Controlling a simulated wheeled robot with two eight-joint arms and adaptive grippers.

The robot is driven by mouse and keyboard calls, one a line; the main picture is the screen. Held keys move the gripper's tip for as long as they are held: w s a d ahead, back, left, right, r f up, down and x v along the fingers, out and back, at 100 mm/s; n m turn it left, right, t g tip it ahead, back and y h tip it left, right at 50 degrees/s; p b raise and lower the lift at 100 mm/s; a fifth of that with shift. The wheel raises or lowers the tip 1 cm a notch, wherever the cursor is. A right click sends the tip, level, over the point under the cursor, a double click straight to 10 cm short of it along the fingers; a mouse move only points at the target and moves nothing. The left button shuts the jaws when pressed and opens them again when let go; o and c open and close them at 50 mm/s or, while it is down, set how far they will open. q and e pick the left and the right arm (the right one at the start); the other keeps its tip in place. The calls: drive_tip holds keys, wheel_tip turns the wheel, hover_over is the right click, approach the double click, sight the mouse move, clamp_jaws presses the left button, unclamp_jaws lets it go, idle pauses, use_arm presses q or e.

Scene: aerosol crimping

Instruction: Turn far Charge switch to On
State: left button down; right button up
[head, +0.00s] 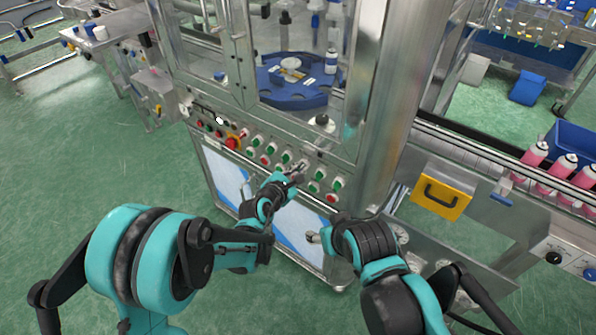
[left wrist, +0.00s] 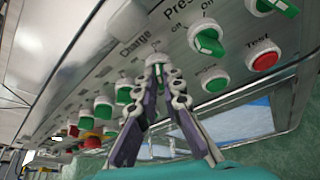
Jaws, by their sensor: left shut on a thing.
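The control panel (head: 255,145) of the machine carries rows of green switches and red buttons. My left gripper (head: 297,174) is at the panel's front, right of its middle. In the left wrist view my left gripper (left wrist: 159,68) has its fingertips together on a white-rimmed switch (left wrist: 154,58), just below the "Charge" label. The fingers hide most of this switch, so its setting cannot be read. A green switch (left wrist: 208,41) with Off and On marks sits to its right under a partly cut-off "Pres" label. My right gripper (head: 314,237) is low in front of the cabinet, apart from the panel; its fingers are unclear.
Several green switches (left wrist: 104,107) run to the left. A yellow box with a black handle (head: 441,192) and a conveyor with pink cans (head: 535,155) stand at right.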

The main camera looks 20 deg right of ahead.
idle(0.3)
use_arm(q)
drive_tip(key=c, duration=1.7)
unclamp_jaws()
drive_tip(key=shift+s+a, duration=0.1)
drive_tip(key=v, duration=1.1)
drive_tip(key=shift+s+a+r, duration=0.15)
drive_tip(key=shift+s, duration=0.2)
